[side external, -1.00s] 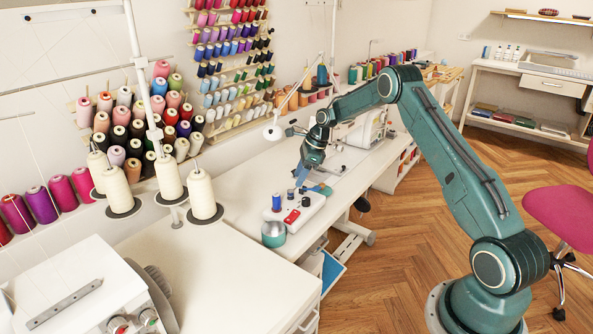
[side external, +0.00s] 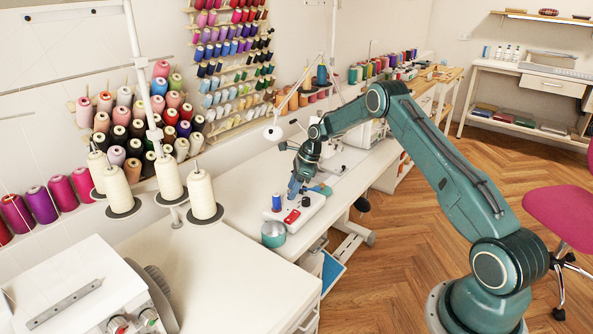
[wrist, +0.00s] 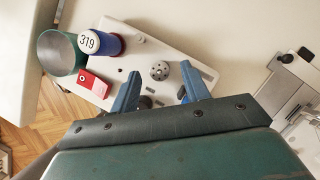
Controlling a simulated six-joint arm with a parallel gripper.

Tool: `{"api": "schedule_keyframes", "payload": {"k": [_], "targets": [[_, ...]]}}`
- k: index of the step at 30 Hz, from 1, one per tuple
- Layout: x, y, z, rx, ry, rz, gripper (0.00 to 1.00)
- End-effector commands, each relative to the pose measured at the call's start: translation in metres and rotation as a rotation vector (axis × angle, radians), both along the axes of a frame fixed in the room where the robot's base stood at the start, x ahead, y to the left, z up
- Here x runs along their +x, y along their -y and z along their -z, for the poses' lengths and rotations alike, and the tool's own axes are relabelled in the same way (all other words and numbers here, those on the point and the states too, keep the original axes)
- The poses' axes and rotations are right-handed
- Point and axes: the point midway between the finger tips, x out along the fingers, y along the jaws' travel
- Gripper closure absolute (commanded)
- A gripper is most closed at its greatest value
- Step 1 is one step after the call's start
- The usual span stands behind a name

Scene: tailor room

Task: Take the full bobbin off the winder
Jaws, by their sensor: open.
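The winder has a white base (wrist: 201,66), which also shows in the side view (side external: 316,200). It carries a red switch (wrist: 94,84) and a blue thread spool (wrist: 89,41) whose top is marked 319. A round grey disc with holes (wrist: 160,70), which looks like the bobbin from above, stands on the base. My gripper (wrist: 160,68) is open, its blue fingers on either side of the disc. I cannot tell whether they touch it or how high they are. In the side view my gripper (side external: 292,193) is low over the winder, and the bobbin is hidden there.
A green tin (side external: 273,234) stands beside the winder's near end. A dark knob (side external: 306,201) shows on the winder. A lamp (side external: 273,133) hangs over the table behind it. A machine with a metal plate (wrist: 287,92) lies right in the wrist view.

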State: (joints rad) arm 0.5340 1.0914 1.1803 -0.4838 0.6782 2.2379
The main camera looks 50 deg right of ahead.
Motion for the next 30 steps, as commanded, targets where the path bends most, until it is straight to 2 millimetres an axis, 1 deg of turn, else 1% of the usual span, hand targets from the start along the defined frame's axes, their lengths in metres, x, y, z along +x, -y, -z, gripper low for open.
{"api": "schedule_keyframes", "payload": {"k": [7, 8, 12, 14, 15, 26, 30], "targets": [[0.0, 0.0, -0.0004, 0.0, 0.0, 0.0, 0.54], [0.0, 0.0, -0.0004, 0.0, 0.0, 0.0, 0.58], [-0.0001, 0.0001, -0.0005, 0.0, 0.0, 0.0, 0.85], [-0.0001, 0.0002, -0.0005, 0.0, 0.0, 0.0, 0.97], [-0.0001, 0.0002, -0.0005, 0.0, 0.0, 0.0, 1.0], [-0.0001, 0.0002, -0.0009, 0.0, 0.0, 0.0, 1.0], [0.0002, 0.0003, -0.0051, 0.0, 0.002, -0.001, 1.0]]}}
